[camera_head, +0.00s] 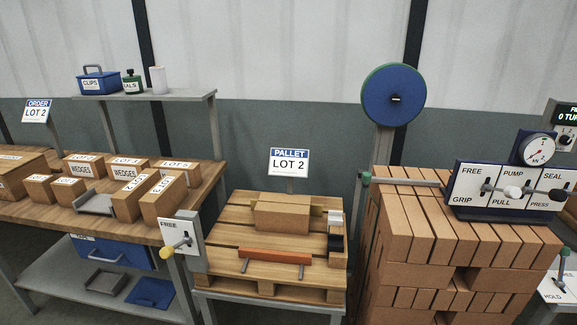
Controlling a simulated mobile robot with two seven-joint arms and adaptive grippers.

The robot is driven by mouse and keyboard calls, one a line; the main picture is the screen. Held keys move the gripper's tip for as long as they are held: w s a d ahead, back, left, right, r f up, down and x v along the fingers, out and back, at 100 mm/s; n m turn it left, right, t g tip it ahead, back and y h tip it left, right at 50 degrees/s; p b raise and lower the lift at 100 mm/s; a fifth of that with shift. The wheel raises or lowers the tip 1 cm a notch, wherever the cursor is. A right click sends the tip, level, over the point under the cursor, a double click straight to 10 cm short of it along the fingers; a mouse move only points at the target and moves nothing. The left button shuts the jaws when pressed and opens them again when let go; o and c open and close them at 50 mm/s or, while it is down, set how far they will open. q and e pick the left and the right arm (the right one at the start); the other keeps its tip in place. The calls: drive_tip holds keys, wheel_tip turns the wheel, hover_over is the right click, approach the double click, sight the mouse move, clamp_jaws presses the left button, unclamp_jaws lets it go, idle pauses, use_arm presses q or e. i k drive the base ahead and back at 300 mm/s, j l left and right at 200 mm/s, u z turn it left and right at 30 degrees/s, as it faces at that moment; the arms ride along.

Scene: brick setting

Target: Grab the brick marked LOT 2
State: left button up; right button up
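A sign reading PALLET LOT 2 (289,161) stands behind a wooden pallet (225,239). A plain tan brick or block (282,213) lies on that pallet, with no readable mark on its visible faces. On the left bench are several tan blocks with white labels, such as one marked WEDGES (84,165) and a tall one (164,199) whose label is too small to read. A sign reading ORDER LOT 2 (37,110) stands behind them. Neither of my grippers is in view.
An orange bar (274,256) crosses the pallet's front. A lever panel marked FREE (181,243) stands at its left. A high brick stack (420,240) with a lever panel (508,188) and a blue wheel (393,95) stands right. A blue CLIPS box (99,82) sits on the shelf.

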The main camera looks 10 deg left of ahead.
sight(124, 201)
drive_tip(key=i+j+u, duration=1)
